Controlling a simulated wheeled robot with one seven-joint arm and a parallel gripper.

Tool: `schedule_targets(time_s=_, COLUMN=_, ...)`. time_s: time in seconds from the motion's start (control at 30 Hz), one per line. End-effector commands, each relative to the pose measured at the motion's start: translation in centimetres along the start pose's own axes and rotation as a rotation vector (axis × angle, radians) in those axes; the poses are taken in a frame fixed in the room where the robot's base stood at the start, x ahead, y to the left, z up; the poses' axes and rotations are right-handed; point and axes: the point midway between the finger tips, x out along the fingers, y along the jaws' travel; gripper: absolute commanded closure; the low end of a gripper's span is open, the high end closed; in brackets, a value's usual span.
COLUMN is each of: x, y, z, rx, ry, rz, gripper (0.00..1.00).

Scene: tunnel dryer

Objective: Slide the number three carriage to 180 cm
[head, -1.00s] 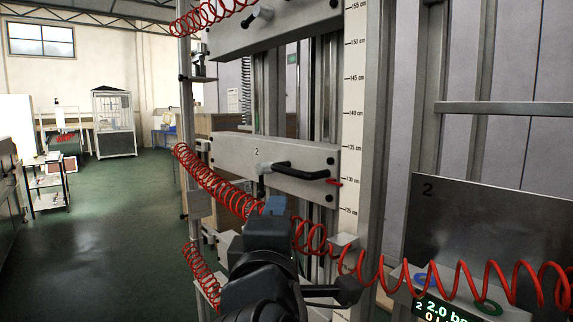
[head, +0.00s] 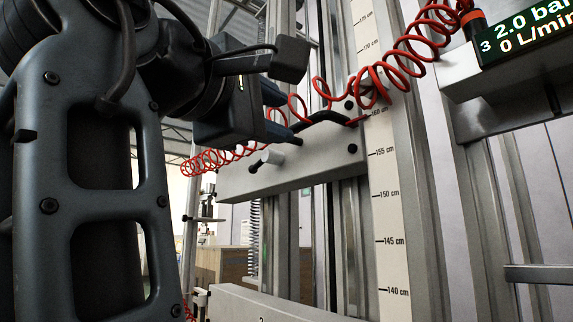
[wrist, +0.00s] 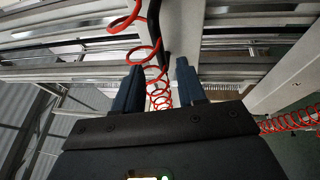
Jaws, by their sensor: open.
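The upper grey carriage (head: 300,170) hangs on the vertical rails in the head view. Its number is hidden behind my arm. Its red pointer (head: 357,121) sits near the 160 cm mark of the scale (head: 385,180). My gripper (head: 284,113) is open at the handle's left end. In the wrist view the black handle (wrist: 155,28) lines up with the gap between my fingers (wrist: 158,84); I cannot tell whether they straddle it.
A red coiled hose (head: 375,82) crosses in front of the carriage and passes close to my fingers. Another carriage (head: 255,302) is below.

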Motion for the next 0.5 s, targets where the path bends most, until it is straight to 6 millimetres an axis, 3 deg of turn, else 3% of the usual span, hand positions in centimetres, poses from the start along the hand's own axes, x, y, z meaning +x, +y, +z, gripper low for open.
schedule_targets(time_s=0.3, x=4.8, y=0.1, z=0.0, rx=-0.002, ry=-0.002, rz=-0.001, gripper=0.60)
schedule_targets(time_s=0.5, x=6.8, y=0.0, z=0.0, rx=-0.002, ry=-0.001, rz=0.000, gripper=0.60)
